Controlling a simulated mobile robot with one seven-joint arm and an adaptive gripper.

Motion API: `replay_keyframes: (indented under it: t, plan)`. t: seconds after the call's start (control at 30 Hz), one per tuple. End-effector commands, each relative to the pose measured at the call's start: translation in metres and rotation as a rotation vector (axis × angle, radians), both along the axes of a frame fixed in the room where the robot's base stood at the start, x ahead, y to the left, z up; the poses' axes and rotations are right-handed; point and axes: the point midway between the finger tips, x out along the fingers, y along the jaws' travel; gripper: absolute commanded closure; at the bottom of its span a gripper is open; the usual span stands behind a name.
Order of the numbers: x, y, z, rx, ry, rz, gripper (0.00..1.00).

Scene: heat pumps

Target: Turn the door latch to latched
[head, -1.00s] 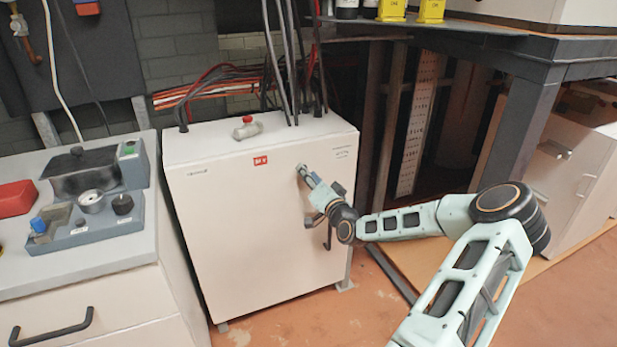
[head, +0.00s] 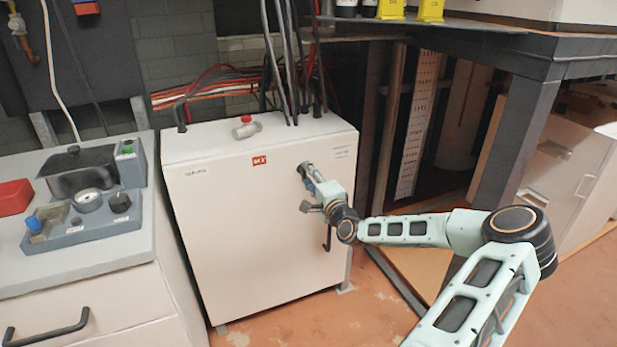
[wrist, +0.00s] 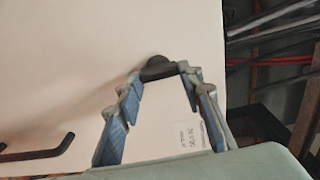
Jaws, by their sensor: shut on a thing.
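The beige cabinet door (head: 235,230) faces me in the head view. The door latch, a small dark knob (wrist: 158,68), shows on the pale door face in the wrist view. My gripper (wrist: 160,73) has its two blue-padded fingers on either side of this knob, with the fingertips closed on it. In the head view my gripper (head: 306,171) reaches the upper right of the door and mostly hides the latch. I cannot tell the latch's exact angle.
A dark door handle (wrist: 40,147) sticks out beside my gripper in the wrist view. A small bottle with a red cap (head: 247,127) lies on the cabinet top. A grey counter (head: 100,255) stands left, and a dark table (head: 530,120) right.

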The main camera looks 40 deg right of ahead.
Motion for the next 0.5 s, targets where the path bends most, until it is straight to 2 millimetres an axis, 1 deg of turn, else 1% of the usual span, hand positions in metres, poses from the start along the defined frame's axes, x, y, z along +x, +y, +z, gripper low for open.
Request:
replay_keyframes:
  t: [0.2,0.5]
  plan:
    - [0.0,0.0,-0.0003,0.044,-0.011,0.0,0.9]
    - [0.0001,0.0002,-0.0002,0.054,-0.013,0.0,0.9]
